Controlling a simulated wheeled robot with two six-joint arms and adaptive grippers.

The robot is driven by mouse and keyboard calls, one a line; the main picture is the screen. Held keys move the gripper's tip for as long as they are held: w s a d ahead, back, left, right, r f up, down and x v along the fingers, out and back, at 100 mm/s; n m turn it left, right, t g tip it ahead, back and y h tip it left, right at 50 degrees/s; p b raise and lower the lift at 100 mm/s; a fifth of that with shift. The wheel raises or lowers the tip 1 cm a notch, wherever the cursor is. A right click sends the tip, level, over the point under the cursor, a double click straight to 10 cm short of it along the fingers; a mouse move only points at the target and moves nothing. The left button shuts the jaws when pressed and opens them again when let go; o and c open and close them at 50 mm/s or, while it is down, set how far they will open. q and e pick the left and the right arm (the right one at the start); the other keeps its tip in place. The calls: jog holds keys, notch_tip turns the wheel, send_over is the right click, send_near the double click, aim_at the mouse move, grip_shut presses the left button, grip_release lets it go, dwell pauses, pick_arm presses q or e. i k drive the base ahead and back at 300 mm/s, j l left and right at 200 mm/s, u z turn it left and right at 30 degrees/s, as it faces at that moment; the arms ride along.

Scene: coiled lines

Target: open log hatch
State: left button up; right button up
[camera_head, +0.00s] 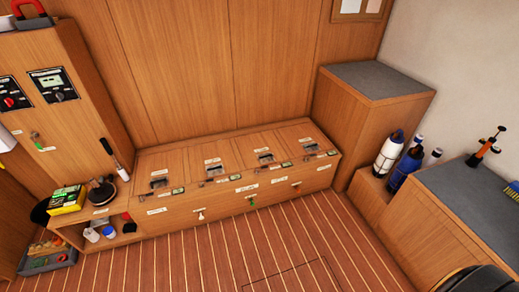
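A low wooden bench (225,207) runs along the back wall. Its top has several hatch lids side by side, each with a dark latch or handle and small labels: far left (152,167), left middle (205,156), right middle (255,145) and right (303,136). All of the lids look shut. The labels are too small to read, so I cannot tell which is the log hatch. Small keys or tags hang on the bench front, one white (200,215) and one green (251,201). A thin rectangular outline (290,280) shows in the floor. Neither gripper is in view.
A tall cabinet with gauges (50,86) stands left. A low shelf (110,205) holds a yellow box (67,199) and small items. A grey-topped cabinet (375,78), bottles (388,154) and a counter (460,190) stand right. The striped floor (215,255) before the bench is clear.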

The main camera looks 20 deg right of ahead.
aim_at(264, 148)
jog(key=i+l+u, duration=0.1)
jog(key=i+l, duration=0.35)
jog(key=l, duration=0.25)
jog(key=i+l+u, duration=0.15)
jog(key=i+l, duration=0.3)
jog(key=l, duration=0.25)
jog(key=i+l+u, duration=0.15)
jog(key=l, duration=0.25)
jog(key=i+l, duration=0.25)
jog(key=l, duration=0.15)
jog(key=i+l+u, duration=0.15)
jog(key=l, duration=0.25)
jog(key=i, duration=0.05)
